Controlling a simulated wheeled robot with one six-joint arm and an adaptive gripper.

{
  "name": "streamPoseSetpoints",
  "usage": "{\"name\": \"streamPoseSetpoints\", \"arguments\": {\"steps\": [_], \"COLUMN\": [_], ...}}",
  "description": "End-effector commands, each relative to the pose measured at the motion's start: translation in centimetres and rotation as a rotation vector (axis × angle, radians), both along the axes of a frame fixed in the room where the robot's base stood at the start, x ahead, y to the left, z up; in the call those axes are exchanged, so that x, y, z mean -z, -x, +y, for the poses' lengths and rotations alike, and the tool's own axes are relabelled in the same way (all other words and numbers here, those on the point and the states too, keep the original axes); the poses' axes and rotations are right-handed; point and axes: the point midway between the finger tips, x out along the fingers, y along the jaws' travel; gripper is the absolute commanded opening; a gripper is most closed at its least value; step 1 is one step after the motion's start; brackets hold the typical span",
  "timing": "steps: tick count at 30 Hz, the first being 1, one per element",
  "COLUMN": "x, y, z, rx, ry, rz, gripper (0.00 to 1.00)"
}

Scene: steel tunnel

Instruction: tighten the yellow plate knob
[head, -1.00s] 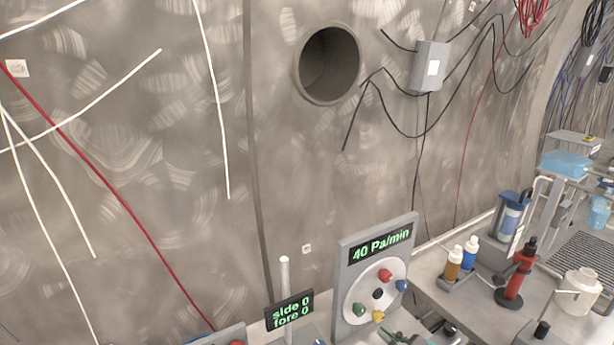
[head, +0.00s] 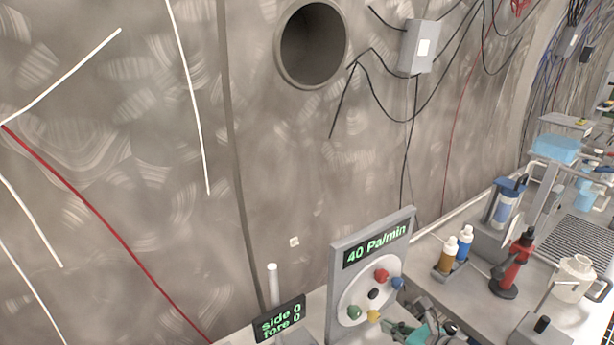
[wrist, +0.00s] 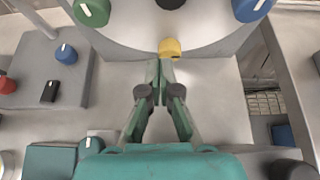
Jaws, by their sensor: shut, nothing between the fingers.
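The yellow plate knob (head: 374,315) is at the bottom of a white round plate (head: 355,293) on a grey upright panel. Red (head: 382,275), blue (head: 397,283) and green (head: 354,312) knobs sit around the same plate, with a black one (head: 373,294) at its centre. In the wrist view the yellow knob (wrist: 170,47) is just beyond my fingertips. My gripper (wrist: 161,66) is shut and empty, its fingertips close to the knob; I cannot tell whether they touch it. In the head view my teal gripper shows partly at the bottom edge, right of the knob.
The panel display (head: 377,245) reads 40 Pa/min. A smaller display (head: 279,319) reads side 0, fore 0. In the wrist view a grey box (wrist: 40,75) with small controls stands left. Bottles (head: 458,248) and a red-and-black tool (head: 516,265) stand on the bench at right.

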Motion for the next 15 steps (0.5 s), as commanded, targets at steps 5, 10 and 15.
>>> {"name": "streamPoseSetpoints", "arguments": {"steps": [5, 10, 15], "x": [0.0, 0.0, 0.0], "y": [-1.7, -2.7, -3.2], "z": [1.2, 1.9, 2.2], "rx": [-0.003, -0.001, -0.001], "ry": [0.001, 0.0, 0.0], "rz": [0.0, -0.001, 0.0], "gripper": [0.0, 0.0, 0.0]}}
